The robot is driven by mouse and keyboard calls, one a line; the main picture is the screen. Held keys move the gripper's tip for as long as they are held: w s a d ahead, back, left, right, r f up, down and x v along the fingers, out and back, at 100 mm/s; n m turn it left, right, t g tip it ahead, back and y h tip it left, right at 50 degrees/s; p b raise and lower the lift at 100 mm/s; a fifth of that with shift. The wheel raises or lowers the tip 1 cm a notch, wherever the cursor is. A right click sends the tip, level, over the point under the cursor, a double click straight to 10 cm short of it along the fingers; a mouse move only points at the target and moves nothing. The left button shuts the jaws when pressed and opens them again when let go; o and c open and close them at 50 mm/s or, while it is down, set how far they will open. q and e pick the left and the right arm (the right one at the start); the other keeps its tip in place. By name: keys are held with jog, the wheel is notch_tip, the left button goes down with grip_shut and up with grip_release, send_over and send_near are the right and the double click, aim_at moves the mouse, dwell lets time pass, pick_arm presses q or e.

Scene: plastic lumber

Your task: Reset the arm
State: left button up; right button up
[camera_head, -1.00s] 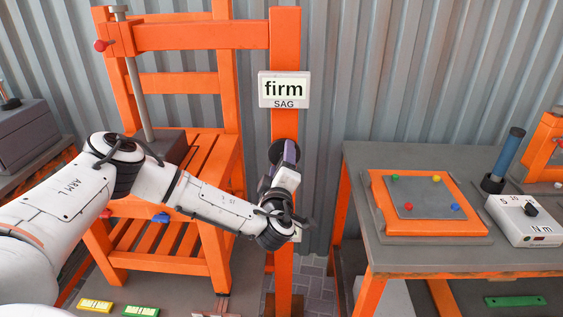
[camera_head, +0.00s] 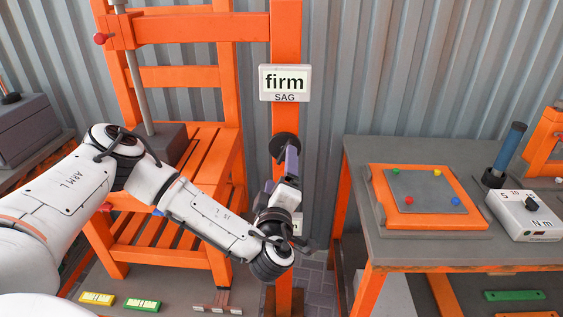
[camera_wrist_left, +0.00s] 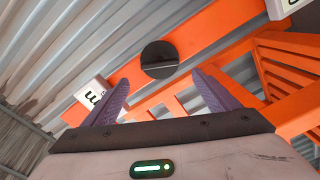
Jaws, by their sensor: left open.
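My left arm comes in from the left, and its gripper (camera_head: 289,160) is in front of the upright orange post (camera_head: 286,118). Purple fingers show there, close to a black disc (camera_head: 284,141) on the post. In the left wrist view the two purple fingers of my left gripper (camera_wrist_left: 160,95) stand wide apart with nothing between them. The fingers look apart from the disc. My right gripper is not in view.
A sign (camera_head: 285,83) reading "firm SAG" is on the post above the disc. At right a grey-topped table (camera_head: 375,258) holds an orange board (camera_head: 402,218) with coloured pegs and a white meter box (camera_head: 520,208).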

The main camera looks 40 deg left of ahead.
pick_arm(q)
jog(key=shift+v, duration=1.15)
